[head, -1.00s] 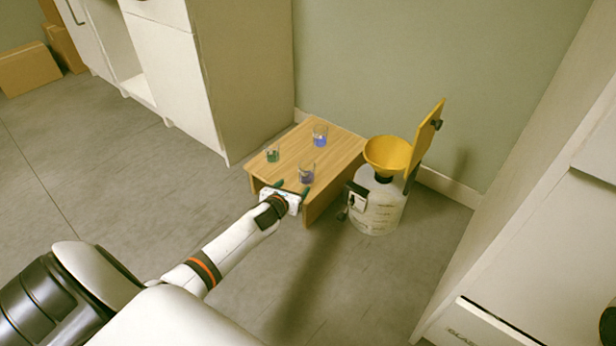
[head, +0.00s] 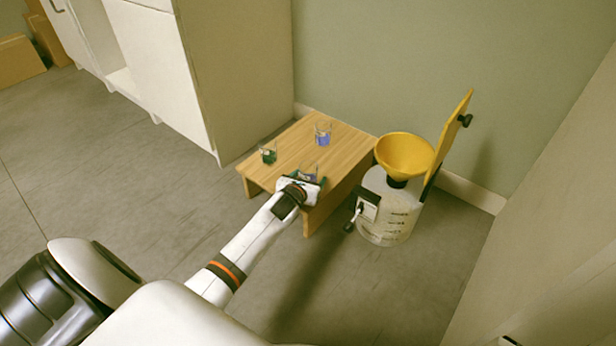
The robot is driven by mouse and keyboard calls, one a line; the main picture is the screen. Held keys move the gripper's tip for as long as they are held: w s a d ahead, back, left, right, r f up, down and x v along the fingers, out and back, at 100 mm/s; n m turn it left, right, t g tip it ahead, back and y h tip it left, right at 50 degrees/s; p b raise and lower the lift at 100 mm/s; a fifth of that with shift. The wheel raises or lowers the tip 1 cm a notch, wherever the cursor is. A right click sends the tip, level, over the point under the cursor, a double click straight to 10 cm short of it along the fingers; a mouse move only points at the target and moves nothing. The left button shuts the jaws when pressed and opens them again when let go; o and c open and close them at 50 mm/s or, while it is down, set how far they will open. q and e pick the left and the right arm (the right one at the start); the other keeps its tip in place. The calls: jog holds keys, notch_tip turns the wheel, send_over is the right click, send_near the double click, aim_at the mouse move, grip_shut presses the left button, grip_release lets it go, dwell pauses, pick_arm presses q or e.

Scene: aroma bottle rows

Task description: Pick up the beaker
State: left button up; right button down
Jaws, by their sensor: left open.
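Three small glass beakers stand on a low wooden table (head: 290,150) in the head view. One beaker with blue liquid (head: 323,133) is at the back. One beaker with green liquid (head: 269,153) is at the left. The front beaker (head: 309,169) holds bluish liquid and is partly hidden by my left gripper (head: 305,178). My left gripper is open at the table's front edge, its fingers at either side of the front beaker. Whether they touch it cannot be told. My right gripper is not in view.
A white plastic jug (head: 388,212) with a yellow funnel (head: 404,155) and a raised yellow lid (head: 450,135) stands right of the table. A pale cabinet (head: 235,70) stands behind left. Open grey floor lies to the left.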

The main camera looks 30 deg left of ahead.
pick_arm(q)
jog(key=shift+r, duration=0.1)
jog(key=shift+c, duration=0.2)
jog(key=c, duration=1.1)
jog(key=shift+o, duration=0.2)
jog(key=shift+r, duration=0.1)
